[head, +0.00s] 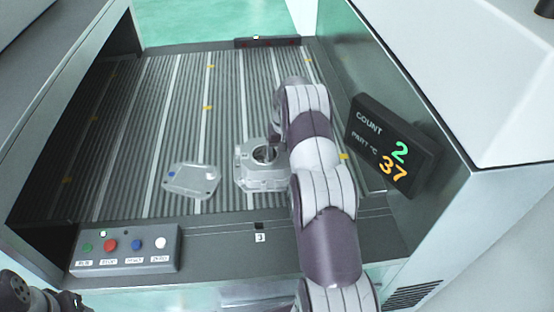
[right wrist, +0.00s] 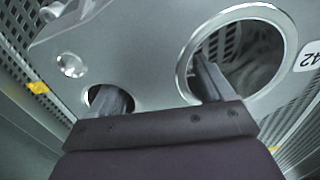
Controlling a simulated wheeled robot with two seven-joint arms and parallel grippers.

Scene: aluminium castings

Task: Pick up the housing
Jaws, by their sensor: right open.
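The housing (head: 262,178) is a grey casting with a round opening, standing on the ribbed belt just right of the middle in the head view. In the right wrist view the housing (right wrist: 145,45) fills the picture, with a large bore, a smaller hole and a label reading 42. My right gripper (right wrist: 155,84) is open, close over the housing. One finger shows in the large bore, the other in the smaller hole; depth and contact are unclear. My right arm partly covers the housing in the head view. My left gripper (head: 42,296) is partly visible at the bottom left, its jaws unclear.
A flat grey cover (head: 192,181) lies on the belt (head: 150,120) left of the housing. A button box (head: 125,249) stands at the front left. A display (head: 388,148) reading 2 and 37 is on the right wall. The far belt is mostly clear.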

